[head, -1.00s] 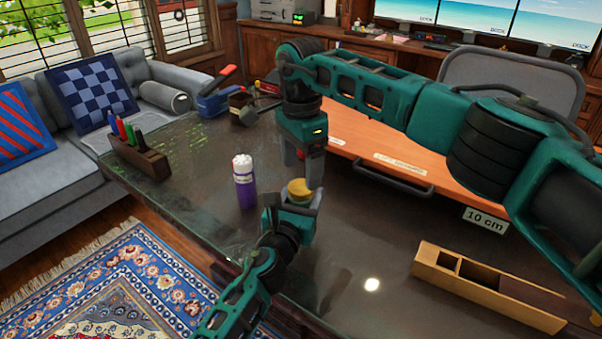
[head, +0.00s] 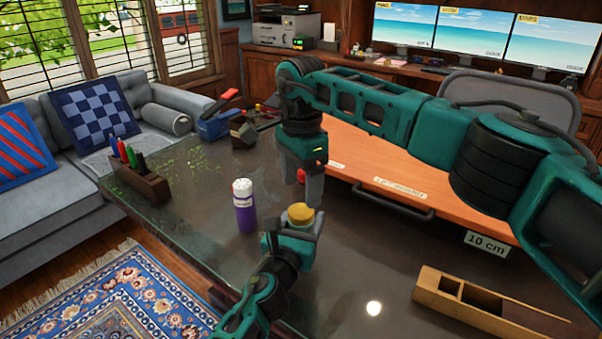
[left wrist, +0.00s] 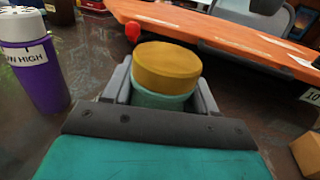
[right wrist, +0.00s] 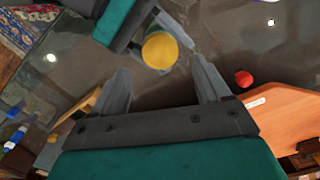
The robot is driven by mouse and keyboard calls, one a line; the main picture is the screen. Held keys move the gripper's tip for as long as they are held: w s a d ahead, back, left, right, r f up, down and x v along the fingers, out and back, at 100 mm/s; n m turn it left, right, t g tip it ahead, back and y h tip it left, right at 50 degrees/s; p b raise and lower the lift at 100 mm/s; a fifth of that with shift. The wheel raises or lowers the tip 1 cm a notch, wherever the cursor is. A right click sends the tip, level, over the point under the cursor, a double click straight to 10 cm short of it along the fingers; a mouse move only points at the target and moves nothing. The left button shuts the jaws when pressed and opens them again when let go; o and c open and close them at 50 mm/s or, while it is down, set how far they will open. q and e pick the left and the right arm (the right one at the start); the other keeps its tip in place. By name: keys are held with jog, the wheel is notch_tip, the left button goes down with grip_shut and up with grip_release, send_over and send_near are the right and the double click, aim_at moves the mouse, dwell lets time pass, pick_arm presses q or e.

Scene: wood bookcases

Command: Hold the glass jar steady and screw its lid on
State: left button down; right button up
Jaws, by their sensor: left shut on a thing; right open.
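The glass jar (left wrist: 160,101) is upright, its pale greenish wall showing between the fingers of my left gripper (head: 295,226), which is shut on it. The yellow lid (head: 301,212) sits on top of the jar; it also shows in the left wrist view (left wrist: 168,65). I cannot tell how tightly it is seated. My right gripper (head: 303,190) points down just above and behind the lid, open and empty. In the right wrist view the lid (right wrist: 160,50) lies beyond and between the open fingertips, apart from them. Most of the jar's body is hidden.
A purple bottle with a white top (head: 245,207) stands close left of the jar. A red ball-like thing (right wrist: 243,78) is near the orange board (head: 375,165). A pen holder (head: 140,182) is far left, a wooden box (head: 490,300) front right. Dark tabletop between is clear.

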aim_at(301, 210)
notch_tip(301, 210, down, 6)
dwell(0.4)
jog(key=c, duration=1)
jog(key=o, duration=1.1)
jog(key=shift+r, duration=0.1)
jog(key=shift+r, duration=2.2)
